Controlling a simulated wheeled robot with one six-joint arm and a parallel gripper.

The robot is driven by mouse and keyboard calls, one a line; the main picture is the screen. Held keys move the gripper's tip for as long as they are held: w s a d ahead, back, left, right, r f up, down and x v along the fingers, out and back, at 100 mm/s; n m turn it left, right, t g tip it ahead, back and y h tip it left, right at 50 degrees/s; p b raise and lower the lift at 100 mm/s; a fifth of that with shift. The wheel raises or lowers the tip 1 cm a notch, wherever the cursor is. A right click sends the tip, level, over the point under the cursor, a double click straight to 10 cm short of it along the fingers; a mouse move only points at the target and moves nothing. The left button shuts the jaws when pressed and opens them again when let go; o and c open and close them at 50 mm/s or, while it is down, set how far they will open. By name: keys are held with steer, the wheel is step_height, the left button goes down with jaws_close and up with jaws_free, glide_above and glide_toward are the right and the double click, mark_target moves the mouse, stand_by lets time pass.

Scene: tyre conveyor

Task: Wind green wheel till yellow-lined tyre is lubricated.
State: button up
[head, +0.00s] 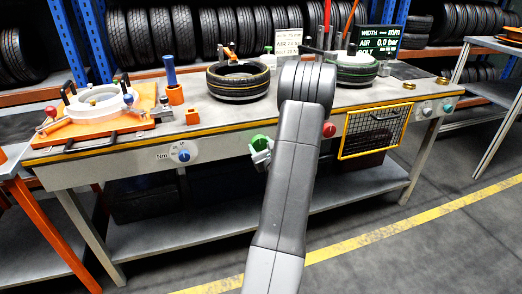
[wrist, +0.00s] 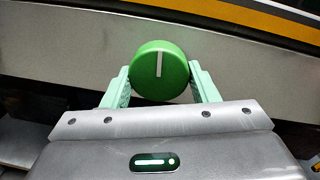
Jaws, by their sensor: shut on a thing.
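The green wheel (wrist: 160,78) is a round knob with a white line on the bench's front panel. It also shows in the head view (head: 259,142). The white line points nearly straight up in the wrist view. My gripper (wrist: 161,84) is shut on the green wheel, one pale green finger at each side. It also shows in the head view (head: 262,156). The yellow-lined tyre (head: 238,84) lies flat on the bench top, left of my arm, with a small orange-topped device at its back. Whether its surface is lubricated cannot be told.
A second tyre, green-lined (head: 354,72), lies right of my arm near a display screen (head: 381,38). A red knob (head: 329,130), a blue knob (head: 181,154) and a yellow-framed mesh basket (head: 373,130) line the bench front. The floor in front is clear.

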steer(key=n+b, duration=0.1)
steer(key=b, duration=0.2)
steer(key=n+b, duration=0.3)
steer(key=b, duration=0.2)
steer(key=shift+f+n+b, duration=0.3)
steer(key=shift+n+b, duration=0.05)
steer(key=shift+n, duration=0.05)
steer(key=n+b, duration=0.1)
steer(key=b, duration=0.1)
steer(key=n+b, duration=0.1)
steer(key=b, duration=0.1)
steer(key=shift+r+n+b, duration=0.25)
steer(key=shift+n+b, duration=0.1)
steer(key=shift+n, duration=0.05)
steer(key=shift+r, duration=0.1)
steer(key=o, duration=1)
steer(key=shift+c, duration=0.2)
steer(key=shift+s+d, duration=0.1)
steer(key=v, duration=1.3)
steer(key=shift+s+r+p, duration=0.3)
steer(key=shift+s+p, duration=0.05)
steer(key=shift+p, duration=0.05)
steer(key=shift+w, duration=0.1)
